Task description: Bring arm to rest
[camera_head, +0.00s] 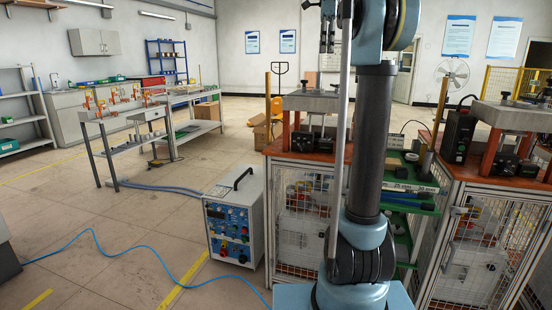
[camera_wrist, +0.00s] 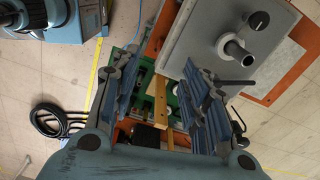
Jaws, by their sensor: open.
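My gripper (camera_wrist: 160,68) is open in the wrist view, with its two blue-grey fingers spread apart. I see nothing held between them. It points down over a work station with a grey plate and an orange top. In the head view my arm rises upright through the middle and runs out of the top of the picture. Small dark parts at the top edge, left of the arm, may be the gripper, but I cannot tell.
Caged stations with orange tops (camera_head: 470,178) stand behind and right of my arm. A green shelf unit (camera_head: 412,185) sits between them. A blue-fronted power box (camera_head: 236,222) stands on the floor at left, with a blue cable (camera_head: 130,238). Open floor lies farther left.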

